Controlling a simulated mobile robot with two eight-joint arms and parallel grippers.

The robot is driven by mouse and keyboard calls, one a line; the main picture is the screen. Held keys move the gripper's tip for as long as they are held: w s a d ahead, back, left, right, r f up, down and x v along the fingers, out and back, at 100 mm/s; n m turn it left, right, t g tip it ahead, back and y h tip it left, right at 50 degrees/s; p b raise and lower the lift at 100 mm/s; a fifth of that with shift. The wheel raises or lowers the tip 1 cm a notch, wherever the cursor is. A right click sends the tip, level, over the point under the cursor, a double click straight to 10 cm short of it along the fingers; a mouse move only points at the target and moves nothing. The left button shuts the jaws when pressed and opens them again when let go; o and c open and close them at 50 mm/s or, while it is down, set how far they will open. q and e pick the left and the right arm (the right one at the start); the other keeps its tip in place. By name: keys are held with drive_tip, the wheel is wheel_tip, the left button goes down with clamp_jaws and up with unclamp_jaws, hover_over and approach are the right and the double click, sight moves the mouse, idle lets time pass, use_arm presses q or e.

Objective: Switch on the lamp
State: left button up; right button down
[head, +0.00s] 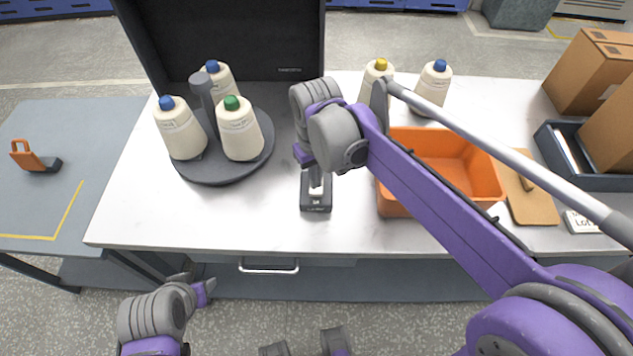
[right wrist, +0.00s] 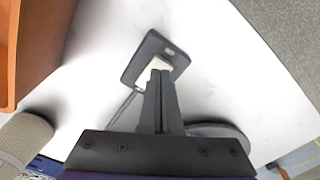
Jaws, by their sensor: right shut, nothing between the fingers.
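A small dark switch box (head: 316,204) with a pale rocker lies on the white table, left of the orange crate. In the right wrist view, the box (right wrist: 176,52) shows its pale rocker (right wrist: 157,66) at the fingertips. My right gripper (right wrist: 160,74) is shut and empty, pointing down over the rocker. Whether it touches the rocker I cannot tell. In the head view my right wrist hides most of that gripper. My left gripper (head: 199,283) is low in front of the table, far from the box; its jaws are unclear. I cannot make out a lamp head for certain.
A round grey tray (head: 210,174) holds cones of yarn at the left. The orange crate (head: 398,205) is at the right, with two cones behind it. A dark panel (head: 230,40) stands at the back. The tabletop in front of the tray is clear.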

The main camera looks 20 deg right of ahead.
drive_tip(key=shift+f+b, duration=0.6)
drive_tip(key=shift+f, duration=0.35)
idle(0.4)
drive_tip(key=shift+r, duration=0.1)
drive_tip(key=shift+r+p, duration=2.45)
drive_tip(key=shift+r, duration=1.05)
drive_tip(key=shift+f, duration=0.1)
drive_tip(key=s+d+f+m+t, duration=0.1)
drive_tip(key=s+d+f, duration=0.1)
drive_tip(key=s, duration=0.2)
drive_tip(key=s+d+f+t, duration=0.2)
drive_tip(key=s, duration=0.3)
drive_tip(key=s+d+f+m+t, duration=0.1)
drive_tip(key=s+d+f+t, duration=0.1)
drive_tip(key=s, duration=0.2)
drive_tip(key=shift+s+d+f+m, duration=0.15)
drive_tip(key=shift+s+m, duration=0.1)
drive_tip(key=shift+m, duration=0.05)
drive_tip(key=shift+s+d+f, duration=0.15)
drive_tip(key=shift+s+f, duration=0.15)
drive_tip(key=shift+f, duration=0.05)
